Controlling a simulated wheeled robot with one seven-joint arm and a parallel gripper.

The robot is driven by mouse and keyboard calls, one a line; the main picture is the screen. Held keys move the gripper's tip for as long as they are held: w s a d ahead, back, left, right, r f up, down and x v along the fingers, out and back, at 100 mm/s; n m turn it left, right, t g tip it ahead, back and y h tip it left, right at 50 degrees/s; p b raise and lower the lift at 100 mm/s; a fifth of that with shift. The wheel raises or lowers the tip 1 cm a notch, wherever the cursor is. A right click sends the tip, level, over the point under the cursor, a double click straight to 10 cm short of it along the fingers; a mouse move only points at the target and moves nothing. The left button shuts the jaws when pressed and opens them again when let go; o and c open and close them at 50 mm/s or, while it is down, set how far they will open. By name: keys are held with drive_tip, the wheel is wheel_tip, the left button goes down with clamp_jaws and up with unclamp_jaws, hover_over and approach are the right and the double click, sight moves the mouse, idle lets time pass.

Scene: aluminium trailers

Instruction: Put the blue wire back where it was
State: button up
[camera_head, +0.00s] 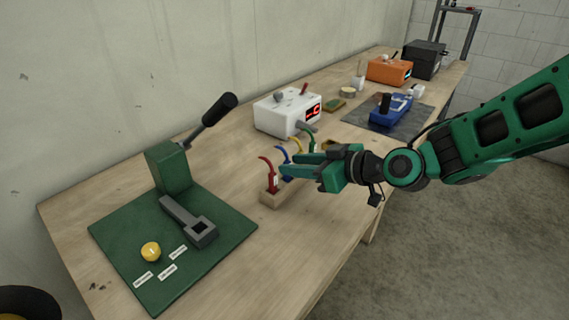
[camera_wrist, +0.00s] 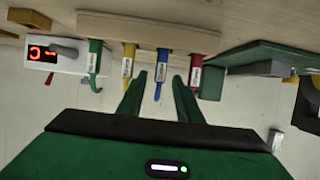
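The blue wire (camera_head: 285,156) stands in a wooden block (camera_head: 268,203) between the red wire (camera_head: 271,176) and the yellow wire (camera_head: 296,144). The green wire (camera_head: 310,136) is at the far end of the row. In the wrist view the blue wire (camera_wrist: 160,75) has a white label and sits in its place in the block (camera_wrist: 200,38). My gripper (camera_wrist: 159,80) is open, its green fingers on either side of the blue wire, with gaps visible on both sides. In the head view my gripper (camera_head: 288,172) partly covers the block and the blue wire's lower part.
A white box with a red display (camera_head: 287,112) stands behind the wires. A green mat (camera_head: 110,235) with a lever press (camera_head: 170,167) lies at the near left. A blue device (camera_head: 390,112) and an orange box (camera_head: 388,70) are further back. Bare tabletop lies in front.

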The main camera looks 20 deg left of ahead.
drive_tip(key=v, duration=0.5)
drive_tip(key=shift+f, duration=0.1)
drive_tip(key=d+f+h, duration=0.1)
drive_tip(key=d, duration=0.2)
drive_tip(key=w+d+m+h, duration=0.1)
drive_tip(key=d, duration=0.3)
drive_tip(key=w+d+f+m+h, duration=0.1)
drive_tip(key=d, duration=0.2)
drive_tip(key=shift+d+f+t, duration=0.25)
drive_tip(key=shift+f+t, duration=0.05)
drive_tip(key=s+d+f+m+h, duration=0.1)
drive_tip(key=s+d+m+h, duration=0.15)
drive_tip(key=d, duration=0.85)
drive_tip(key=s+d+f+m+h, duration=0.1)
drive_tip(key=d+m+h, duration=0.3)
drive_tip(key=d, duration=0.6)
drive_tip(key=s+d+m+g+h, duration=0.2)
drive_tip(key=s+d+m+g, duration=0.3)
drive_tip(key=s+d+m, duration=0.6)
drive_tip(key=s+d, duration=0.7)
drive_tip(key=s, duration=0.4)
drive_tip(key=shift+d+r+g+h, duration=0.2)
drive_tip(key=shift+r+g+h, duration=0.15)
drive_tip(key=shift+r+g, duration=0.05)
drive_tip(key=shift+m, duration=0.25)
